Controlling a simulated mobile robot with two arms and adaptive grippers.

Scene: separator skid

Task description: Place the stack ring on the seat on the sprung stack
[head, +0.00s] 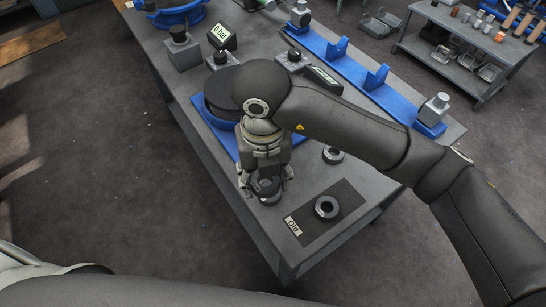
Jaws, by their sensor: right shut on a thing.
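My right gripper (265,182) points down over the near end of the grey bench, its fingers closed around a dark ring-shaped piece (267,190), which looks like the stack ring. The fingers and wrist cover part of it. I cannot tell whether it touches the bench. A dark round body with a blue rim (212,115) stands on a blue plate (222,140) behind the gripper; it may be the sprung stack. My arm hides much of it, and its seat cannot be made out. My left gripper is out of view.
A dark mat (340,192) with a label bears a dark nut-like ring (327,207); another ring (333,154) lies behind it. A long blue rail (350,62) runs along the right edge of the bench (290,250). A small display (222,36) stands farther back.

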